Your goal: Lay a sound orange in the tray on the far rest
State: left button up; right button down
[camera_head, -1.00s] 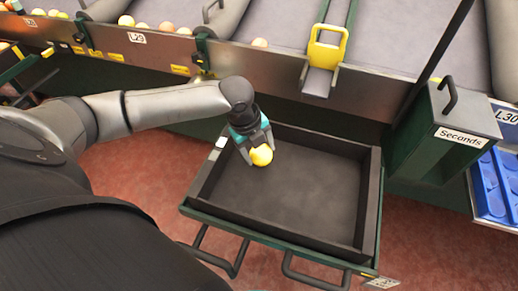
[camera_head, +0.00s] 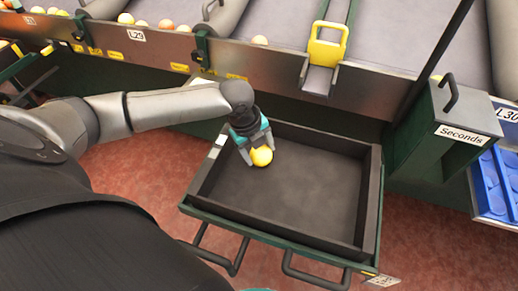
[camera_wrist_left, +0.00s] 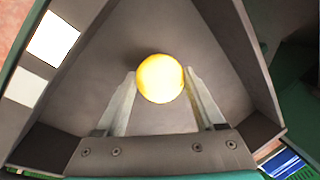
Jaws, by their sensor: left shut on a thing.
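A yellow-orange fruit (camera_head: 261,156) is held between the fingertips of my left gripper (camera_head: 253,150), at the far left corner of the dark tray (camera_head: 300,247). In the left wrist view the fruit (camera_wrist_left: 160,78) sits between the two pale fingers (camera_wrist_left: 160,92), with the grey tray floor (camera_wrist_left: 115,75) behind it. The side of the fruit that shows is smooth; its far side is hidden. The rest of the tray floor is bare. I cannot tell whether the fruit touches the floor. My right gripper does not show.
The tray sits on a green frame with black handles (camera_head: 318,275) in front. Behind it runs a metal conveyor edge (camera_head: 270,73) with a yellow latch (camera_head: 327,45). A green "Seconds" box (camera_head: 440,130) and a blue tray (camera_head: 497,180) stand at right. Several fruits (camera_head: 150,22) lie at upper left.

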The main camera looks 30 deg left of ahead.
pick_arm(q)
jog(key=o, duration=1.4)
